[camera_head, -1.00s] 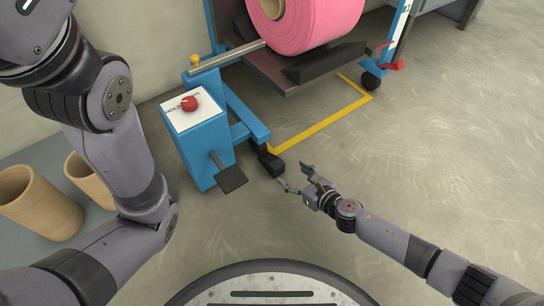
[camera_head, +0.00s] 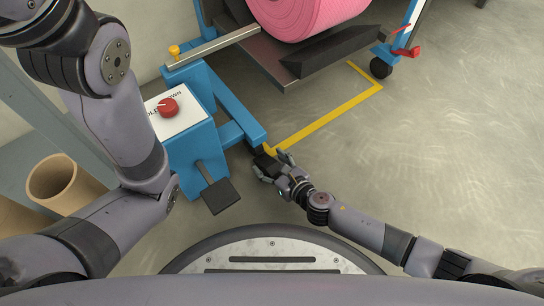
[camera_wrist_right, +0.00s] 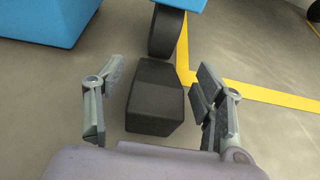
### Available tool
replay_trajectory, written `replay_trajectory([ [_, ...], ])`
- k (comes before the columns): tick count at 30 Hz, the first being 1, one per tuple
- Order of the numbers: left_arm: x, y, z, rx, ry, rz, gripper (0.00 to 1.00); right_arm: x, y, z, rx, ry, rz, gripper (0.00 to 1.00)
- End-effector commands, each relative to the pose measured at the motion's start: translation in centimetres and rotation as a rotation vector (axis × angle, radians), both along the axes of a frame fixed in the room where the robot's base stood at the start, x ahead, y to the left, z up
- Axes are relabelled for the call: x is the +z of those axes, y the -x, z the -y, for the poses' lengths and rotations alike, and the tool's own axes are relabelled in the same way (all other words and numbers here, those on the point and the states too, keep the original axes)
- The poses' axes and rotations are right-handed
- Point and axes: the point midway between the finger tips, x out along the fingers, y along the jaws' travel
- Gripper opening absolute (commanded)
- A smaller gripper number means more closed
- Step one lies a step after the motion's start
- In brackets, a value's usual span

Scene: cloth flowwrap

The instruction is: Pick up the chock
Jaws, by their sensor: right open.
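The chock (camera_head: 264,161) is a small black block on the floor by the front wheel of the blue lift stand. In the right wrist view the chock (camera_wrist_right: 155,100) lies between the two fingers, against or very close to the black wheel (camera_wrist_right: 166,32). My right gripper (camera_head: 270,163) is open, with one finger on each side of the chock. Gaps show between both fingers and the chock in the wrist view. My left arm crosses the left of the head view, but its gripper is out of view.
The blue stand has a white-topped control box with a red knob (camera_head: 168,107) and a black pedal (camera_head: 220,195). A pink roll (camera_head: 310,15) rests above a platform with a black wedge (camera_head: 325,55). Yellow floor tape (camera_head: 325,120) runs beside it. Cardboard tubes (camera_head: 60,180) stand left. Floor at right is clear.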

Motion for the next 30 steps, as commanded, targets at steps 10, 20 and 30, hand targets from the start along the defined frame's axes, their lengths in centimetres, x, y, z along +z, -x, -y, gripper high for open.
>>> replay_trajectory([
  [10, -0.2, 0.1, 0.0, 0.0, 0.0, 0.001, 0.0, -0.2, 0.3, -0.4, 0.001, 0.001, 0.0, 0.59],
  [20, -0.3, 0.4, -0.1, -0.001, 0.002, 0.009, 0.0, -0.2, 0.3, -0.4, 0.001, 0.001, 0.0, 0.37],
  [30, -0.3, 0.0, 0.0, 0.001, 0.0, 0.0, 0.0, -0.2, 0.3, -0.4, 0.001, 0.001, 0.0, 0.15],
])
